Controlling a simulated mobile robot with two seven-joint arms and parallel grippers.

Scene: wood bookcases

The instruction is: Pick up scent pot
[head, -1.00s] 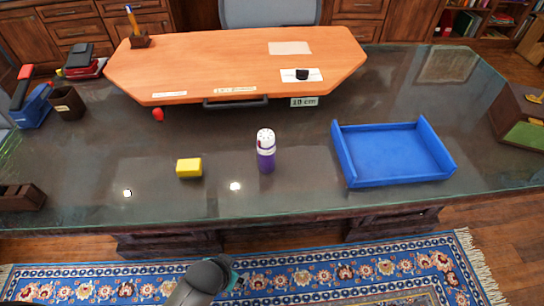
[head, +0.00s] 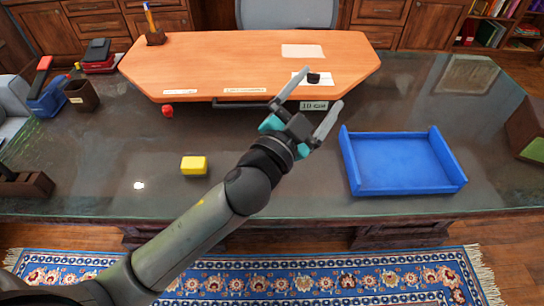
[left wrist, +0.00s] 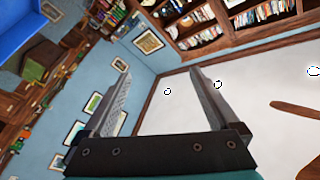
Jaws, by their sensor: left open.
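No thing that I can name for sure as the scent pot shows now. The purple canister with a white dotted cap, seen on the desk a second ago, is hidden behind my left arm in the head view. My left gripper (head: 318,93) is over the desk near the front of the orange board, its fingers spread and empty, pointing up and right in the picture. In the left wrist view the gripper (left wrist: 158,70) has nothing between its fingers, only the far room behind. My right gripper is not in view.
On the glass-topped desk (head: 105,150) a yellow block (head: 194,165) lies left of my arm and a blue tray (head: 405,185) right of it. An orange board (head: 215,60) with a black knob-like piece (head: 313,78) stands behind. A red piece (head: 167,110) lies at its front left.

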